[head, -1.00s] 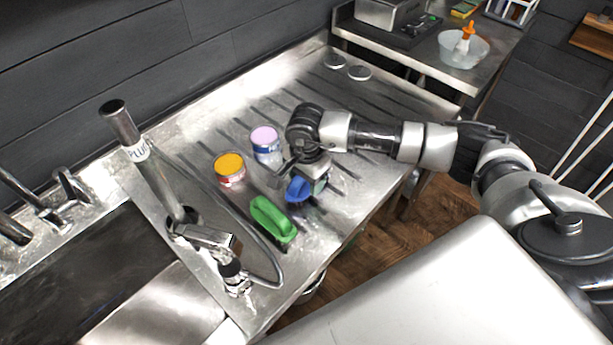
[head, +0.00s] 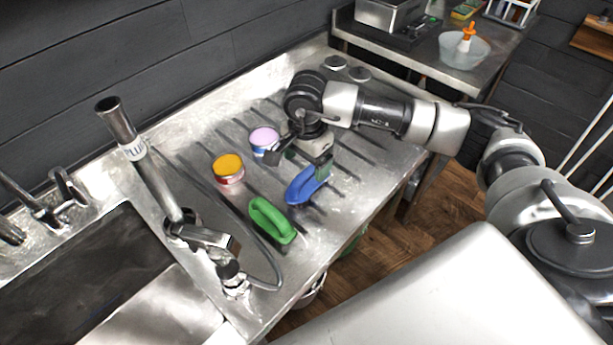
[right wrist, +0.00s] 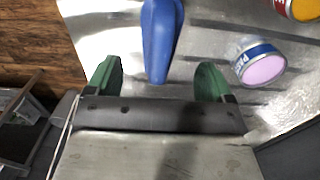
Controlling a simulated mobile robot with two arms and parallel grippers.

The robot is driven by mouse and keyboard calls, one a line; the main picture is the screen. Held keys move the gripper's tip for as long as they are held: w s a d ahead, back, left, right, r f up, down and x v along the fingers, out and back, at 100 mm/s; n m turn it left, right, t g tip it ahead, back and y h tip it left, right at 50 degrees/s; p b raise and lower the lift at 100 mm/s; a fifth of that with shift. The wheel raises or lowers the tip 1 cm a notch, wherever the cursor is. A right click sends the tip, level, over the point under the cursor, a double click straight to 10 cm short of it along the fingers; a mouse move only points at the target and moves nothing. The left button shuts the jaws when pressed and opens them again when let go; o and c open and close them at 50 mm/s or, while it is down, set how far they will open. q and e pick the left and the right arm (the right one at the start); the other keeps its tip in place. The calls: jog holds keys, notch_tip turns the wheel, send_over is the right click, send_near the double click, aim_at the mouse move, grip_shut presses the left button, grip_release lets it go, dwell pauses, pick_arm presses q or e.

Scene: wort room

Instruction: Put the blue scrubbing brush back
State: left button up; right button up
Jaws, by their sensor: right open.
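The blue scrubbing brush (head: 303,187) lies on the ribbed metal drainboard, beside a green brush (head: 271,219). My right gripper (head: 298,155) is just behind the blue brush in the head view, apart from it. In the right wrist view, the blue brush (right wrist: 160,38) lies ahead of the gap between the green fingertips of my right gripper (right wrist: 158,80), which are spread and empty. My left gripper is out of view.
An orange-lidded tub (head: 228,168) and a pink-lidded tub (head: 264,140) stand left of my right gripper. A tap (head: 150,170) and sink (head: 85,270) are at the left. A side table holds a clear bowl (head: 464,52).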

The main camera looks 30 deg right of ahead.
aim_at(307, 172)
notch_tip(307, 172, up, 6)
jog(key=shift+f+b, duration=0.2)
jog(key=shift+b, duration=0.2)
jog(key=shift+f, duration=0.1)
